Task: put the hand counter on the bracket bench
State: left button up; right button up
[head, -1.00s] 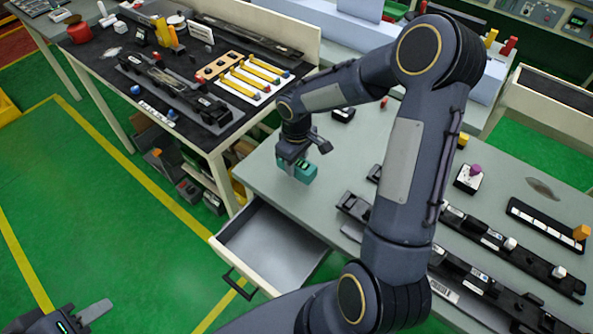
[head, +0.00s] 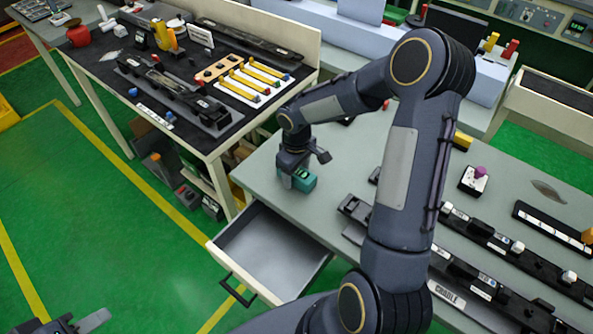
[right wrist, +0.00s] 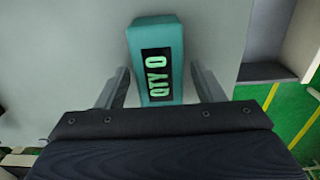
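The hand counter, a teal box (head: 304,181) with a dark display, stands on the grey tabletop (head: 262,172) above the open drawer. In the right wrist view the counter (right wrist: 155,30) shows "QTY 0" in green. My right gripper (head: 296,172) is right at the counter. In the right wrist view its fingers (right wrist: 160,85) are on both sides of the counter, apart, with a gap clearest on the right side. My left gripper (head: 88,322) is at the bottom left edge, mostly cut off. It is empty as far as it shows. No label names the bracket bench.
An open, empty drawer (head: 272,250) juts from the grey table. Dark rails (head: 490,240), one labelled "CRADLE", lie to the right, partly behind my right arm. A second bench with a black mat (head: 105,70) holds yellow bars (head: 250,82) and tools. Green floor is free at left.

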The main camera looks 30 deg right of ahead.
jog(key=shift+r, duration=0.4)
notch_tip(320, 180, up, 11)
jog(key=s+a+r+m+t+y, duration=0.1)
jog(key=s+a+m+t, duration=0.1)
jog(key=s, duration=0.5)
jog(key=s+a+r+m+t+y, duration=0.1)
jog(key=s+a+r+m, duration=0.1)
jog(key=s, duration=0.5)
jog(key=s+a+r+m+t+y, duration=0.1)
jog(key=s+a+r+m+t, duration=0.1)
jog(key=s, duration=0.6)
jog(key=shift+a+r+t+y+b, duration=0.3)
jog(key=shift+a+y+b, duration=0.1)
jog(key=shift+a, duration=0.1)
